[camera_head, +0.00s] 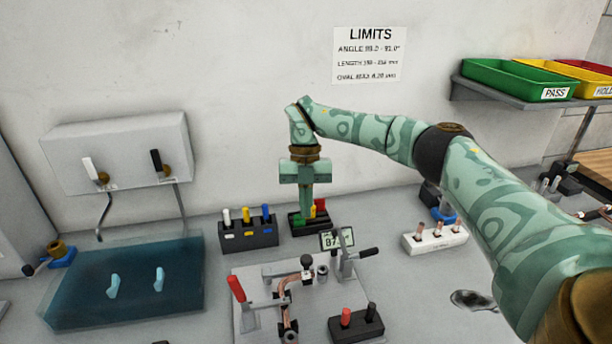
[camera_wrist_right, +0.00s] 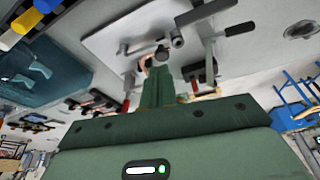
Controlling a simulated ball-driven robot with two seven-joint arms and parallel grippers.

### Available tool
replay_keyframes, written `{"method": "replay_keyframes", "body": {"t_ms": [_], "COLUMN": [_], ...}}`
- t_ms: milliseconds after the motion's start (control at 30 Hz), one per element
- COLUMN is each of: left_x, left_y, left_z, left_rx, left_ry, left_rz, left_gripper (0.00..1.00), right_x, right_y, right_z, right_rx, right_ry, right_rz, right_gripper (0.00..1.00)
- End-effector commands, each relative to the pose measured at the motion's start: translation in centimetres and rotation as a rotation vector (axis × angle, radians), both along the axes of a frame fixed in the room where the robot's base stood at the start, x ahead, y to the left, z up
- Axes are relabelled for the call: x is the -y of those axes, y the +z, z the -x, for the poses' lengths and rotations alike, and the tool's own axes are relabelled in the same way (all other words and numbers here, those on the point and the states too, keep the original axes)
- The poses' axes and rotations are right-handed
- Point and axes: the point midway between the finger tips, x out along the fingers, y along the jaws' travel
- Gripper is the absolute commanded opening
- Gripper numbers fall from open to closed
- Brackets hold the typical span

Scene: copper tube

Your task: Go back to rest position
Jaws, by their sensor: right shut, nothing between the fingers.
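My right gripper (camera_head: 307,207) points straight down, with its fingers together and nothing between them. In the head view its tips overlap a small dark block with green, yellow and red pieces (camera_head: 321,206); whether they touch cannot be told. In the wrist view the closed green fingers (camera_wrist_right: 160,88) reach toward the fixture plate (camera_wrist_right: 112,44). A copper-coloured tube (camera_head: 284,312) lies in the fixture on the grey plate (camera_head: 246,318), apart from the gripper. My left gripper is not in view.
A display (camera_head: 337,240) stands on the fixture behind the red-handled clamp (camera_head: 237,288). The PASS bin (camera_head: 518,80) is on a shelf. The wall area above the gripper is clear.

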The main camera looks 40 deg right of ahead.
Motion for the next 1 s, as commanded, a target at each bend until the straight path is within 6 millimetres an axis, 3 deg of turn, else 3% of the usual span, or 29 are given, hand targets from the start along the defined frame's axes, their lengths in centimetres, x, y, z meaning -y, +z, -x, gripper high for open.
{"method": "replay_keyframes", "body": {"t_ms": [100,300,633,1000], "left_x": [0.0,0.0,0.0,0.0], "left_y": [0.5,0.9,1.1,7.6], "left_z": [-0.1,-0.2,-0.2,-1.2], "left_rx": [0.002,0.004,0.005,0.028], "left_ry": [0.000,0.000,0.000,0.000], "left_rz": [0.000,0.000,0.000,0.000], "left_gripper": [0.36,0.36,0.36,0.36], "right_x": [0.6,1.2,1.4,1.4], "right_y": [3.1,6.1,7.1,14.8], "right_z": [-0.9,-1.8,-2.0,-1.5], "right_rx": [0.003,0.002,0.003,0.027], "right_ry": [-0.003,-0.003,-0.002,-0.002], "right_rz": [0.002,0.002,0.000,0.000], "right_gripper": [0.00,0.00,0.00,0.00]}}
